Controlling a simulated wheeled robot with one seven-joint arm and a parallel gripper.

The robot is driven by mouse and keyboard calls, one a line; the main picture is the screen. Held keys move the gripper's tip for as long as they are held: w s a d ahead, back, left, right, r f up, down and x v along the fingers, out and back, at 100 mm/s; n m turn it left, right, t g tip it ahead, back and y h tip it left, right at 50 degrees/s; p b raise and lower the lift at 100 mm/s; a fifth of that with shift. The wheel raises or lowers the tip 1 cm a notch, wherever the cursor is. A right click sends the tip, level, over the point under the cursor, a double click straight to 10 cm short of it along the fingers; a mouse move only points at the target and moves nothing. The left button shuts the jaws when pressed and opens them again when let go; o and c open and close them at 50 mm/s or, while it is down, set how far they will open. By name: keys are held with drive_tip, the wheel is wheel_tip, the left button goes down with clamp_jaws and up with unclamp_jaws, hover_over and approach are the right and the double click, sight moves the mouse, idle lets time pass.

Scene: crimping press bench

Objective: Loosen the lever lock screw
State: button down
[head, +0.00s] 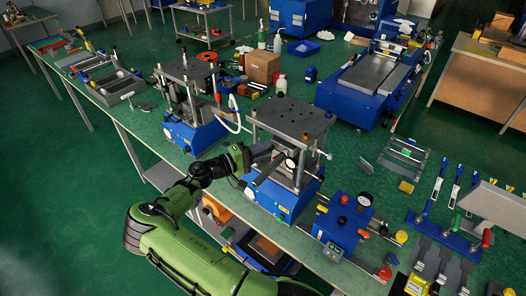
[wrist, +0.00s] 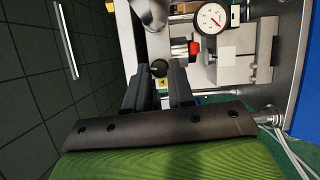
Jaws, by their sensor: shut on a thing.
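The crimping press (head: 290,118) has a blue base and a grey top plate and stands mid-bench. My gripper (head: 268,150) reaches its left side, near the round dial gauge (head: 291,163). In the wrist view my gripper (wrist: 160,80) has its two dark fingers around a small dark round knob (wrist: 159,68), which appears to be the lever lock screw. The fingers hide part of it, and its thread cannot be seen. A thick grey metal bar (wrist: 150,12), perhaps the lever, lies just beyond the fingertips. The white dial gauge (wrist: 211,18) is up and to the right.
A red-ended black part (wrist: 194,47) sits close to the right finger. A second blue-based press (head: 190,110) stands left of the first. A blue gauge box (head: 343,222) stands to the right, near the front edge. Hand tools and fixtures occupy the right side.

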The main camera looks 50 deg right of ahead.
drive_tip(key=n+t+h, duration=0.1)
drive_tip(key=n, duration=0.4)
drive_tip(key=n+t+h, duration=0.1)
drive_tip(key=n+h, duration=0.1)
drive_tip(key=n, duration=0.2)
drive_tip(key=f+n+t+h, duration=0.1)
drive_tip(key=n, duration=0.4)
drive_tip(key=shift+s+f+n+t+h, duration=0.1)
drive_tip(key=shift+s+n+t+h, duration=0.2)
drive_tip(key=shift+s, duration=0.05)
drive_tip(key=c, duration=1)
unclamp_jaws()
drive_tip(key=shift+o, duration=0.2)
drive_tip(key=b+v, duration=0.3)
drive_tip(key=v, duration=1.2)
drive_tip(key=shift+a+b, duration=0.35)
drive_tip(key=shift+b, duration=0.05)
drive_tip(key=shift+f, duration=0.15)
